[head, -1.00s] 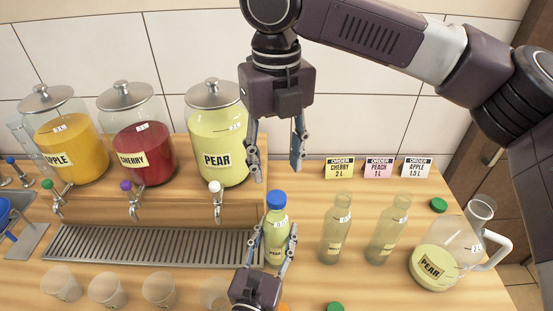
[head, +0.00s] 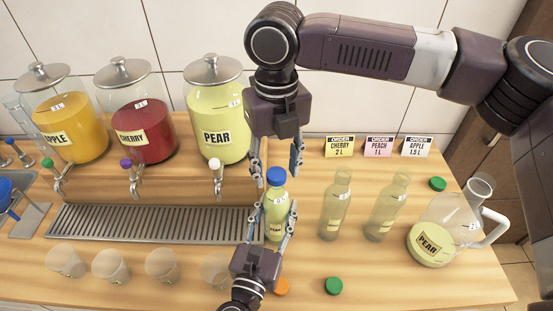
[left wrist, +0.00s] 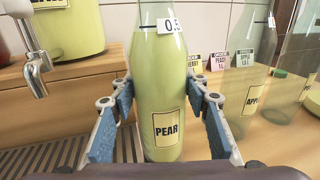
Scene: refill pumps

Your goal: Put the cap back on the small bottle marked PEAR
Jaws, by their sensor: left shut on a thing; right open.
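The small PEAR bottle (head: 276,222), filled with pale green juice, stands upright on the counter; it also shows in the left wrist view (left wrist: 162,85). A blue cap (head: 276,177) sits on its mouth; I cannot tell how tightly. The cap is outside the left wrist view. My left gripper (head: 275,210) is shut around the bottle body, one blue-padded finger on each side. My right gripper (head: 275,170) points down, open, with its fingertips at about cap height on either side. It appears clear of the cap.
Two clear bottles (head: 335,208) (head: 386,210) and a PEAR jug (head: 434,243) stand to the right. Green caps (head: 334,286) (head: 438,184) and an orange cap (head: 281,287) lie on the counter. The PEAR dispenser (head: 216,120) and drip tray (head: 150,224) are to the left.

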